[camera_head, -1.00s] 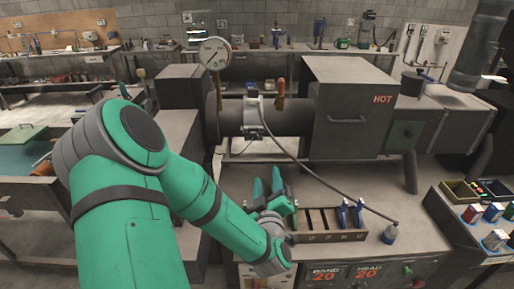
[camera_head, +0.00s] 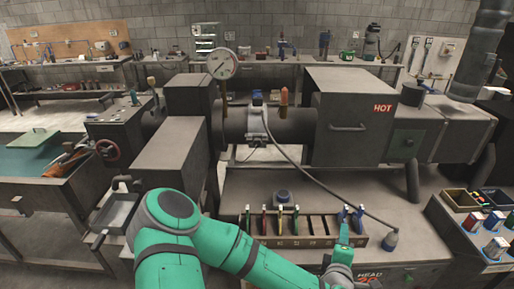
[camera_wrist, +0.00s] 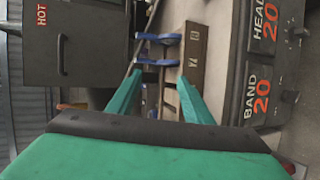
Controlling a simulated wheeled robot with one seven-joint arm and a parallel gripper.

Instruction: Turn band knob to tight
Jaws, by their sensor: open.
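In the wrist view, a dark control panel shows a BAND 20 display (camera_wrist: 260,98) and a HEAD 20 display (camera_wrist: 266,27). Small dark knobs show beside them, one near BAND (camera_wrist: 289,96) and one near HEAD (camera_wrist: 298,34); their settings are too small to read. In the head view, my arm hides the BAND part of the panel. My gripper (camera_wrist: 160,98) is open, its two green fingers apart with nothing held between them. In the head view it is at the right end of the tool rack (camera_head: 318,231), close to a blue-handled tool (camera_head: 359,215).
A dark barrel (camera_head: 288,124) with a metal band (camera_head: 257,122) and a gauge (camera_head: 222,63) stands behind the bench. A box marked HOT (camera_head: 350,105) is to its right. Coloured boxes (camera_head: 475,219) stand at right.

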